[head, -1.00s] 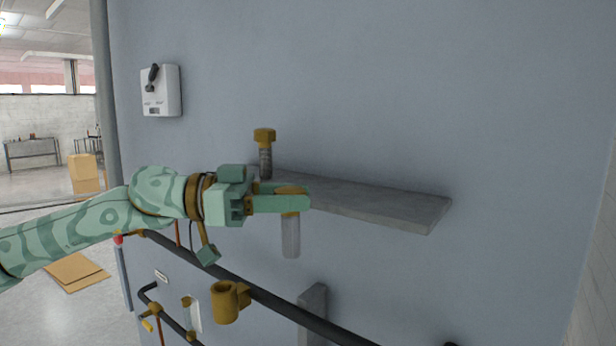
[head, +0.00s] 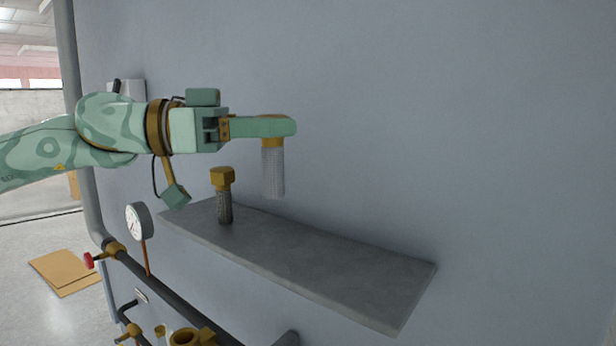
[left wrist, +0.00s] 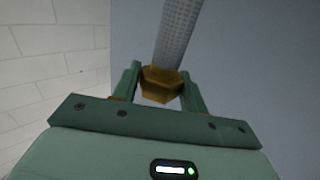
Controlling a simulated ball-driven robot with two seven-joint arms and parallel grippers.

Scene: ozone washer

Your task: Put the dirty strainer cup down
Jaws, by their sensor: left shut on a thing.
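My left gripper (head: 275,127) is shut on the brass head of a strainer cup (head: 273,172). Its pale mesh tube hangs down upright, above the grey shelf (head: 310,258) and apart from it. In the left wrist view the brass hexagonal head (left wrist: 161,84) sits between the two fingers, with the mesh tube (left wrist: 178,35) beyond it. A second strainer (head: 223,196), with a brass hexagonal head and darker mesh, stands upright near the shelf's left end. My right gripper is not in view.
The middle and right of the shelf are bare. A blue-grey wall (head: 430,130) stands behind it. Below left are a round gauge (head: 138,221), a dark pipe (head: 165,290), a red-handled valve (head: 90,260) and an open brass fitting (head: 183,337). Flat cardboard (head: 68,272) lies on the floor.

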